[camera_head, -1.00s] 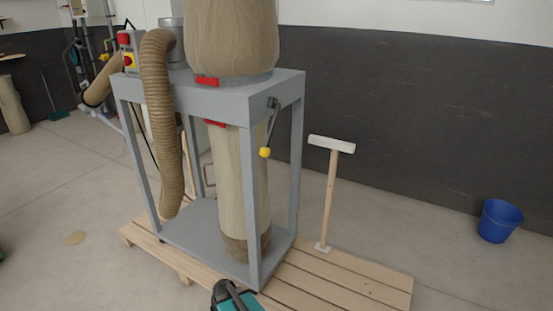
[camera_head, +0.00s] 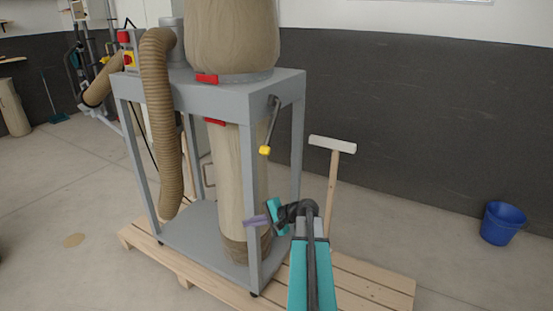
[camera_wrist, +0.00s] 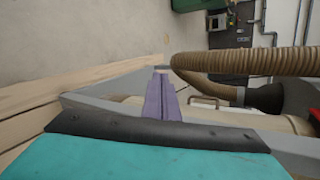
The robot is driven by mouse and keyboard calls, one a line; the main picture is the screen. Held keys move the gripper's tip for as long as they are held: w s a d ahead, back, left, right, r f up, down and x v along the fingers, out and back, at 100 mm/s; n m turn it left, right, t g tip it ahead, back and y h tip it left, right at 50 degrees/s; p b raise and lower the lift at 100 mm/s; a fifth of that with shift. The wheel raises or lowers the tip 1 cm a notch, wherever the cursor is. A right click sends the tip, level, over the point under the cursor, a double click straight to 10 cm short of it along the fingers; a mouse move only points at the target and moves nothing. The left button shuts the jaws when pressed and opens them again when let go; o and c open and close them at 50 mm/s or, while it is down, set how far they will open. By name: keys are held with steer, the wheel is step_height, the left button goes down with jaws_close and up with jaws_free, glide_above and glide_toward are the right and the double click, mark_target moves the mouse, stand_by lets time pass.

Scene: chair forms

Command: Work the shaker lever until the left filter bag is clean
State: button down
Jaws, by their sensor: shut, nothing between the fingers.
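The shaker lever (camera_head: 271,124) hangs down from the right side of the grey frame's top box, with a yellow knob (camera_head: 264,150) at its lower end. The tan filter bag (camera_head: 231,38) stands on top of the box, its upper end cut off by the picture edge. A second tan bag (camera_head: 232,180) hangs below the box inside the frame. My gripper (camera_head: 250,221) is shut and empty, in front of the frame's near leg and well below the knob. Its purple fingers (camera_wrist: 162,100) show in the wrist view; the lever does not show there.
A ribbed hose (camera_head: 160,120) hangs at the frame's left. The grey frame (camera_head: 220,95) stands on a wooden pallet (camera_head: 350,285). A T-shaped wooden tool (camera_head: 332,170) stands upright behind my arm. A blue bucket (camera_head: 502,223) is on open floor at right.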

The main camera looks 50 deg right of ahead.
steer(key=s+d+r+m+t+h, duration=0.2)
steer(key=s+d+r, duration=0.3)
steer(key=d+r, duration=0.5)
steer(key=s+d+r+m+t+h+b, duration=0.1)
steer(key=s+d+r+t, duration=0.3)
steer(key=d+r, duration=0.6)
step_height(320, 180, up, 3)
steer(key=shift+s+f+m+h, duration=0.2)
steer(key=shift+s+m+h, duration=0.4)
steer(key=shift+s+m, duration=0.1)
steer(key=shift+w, duration=0.1)
steer(key=w+a+p, duration=0.3)
steer(key=w+a, duration=0.1)
steer(key=w, duration=0.6)
steer(key=shift+w+r, duration=0.2)
steer(key=shift+w, duration=0.2)
steer(key=shift+s+d+p, duration=0.1)
steer(key=shift+p, duration=0.2)
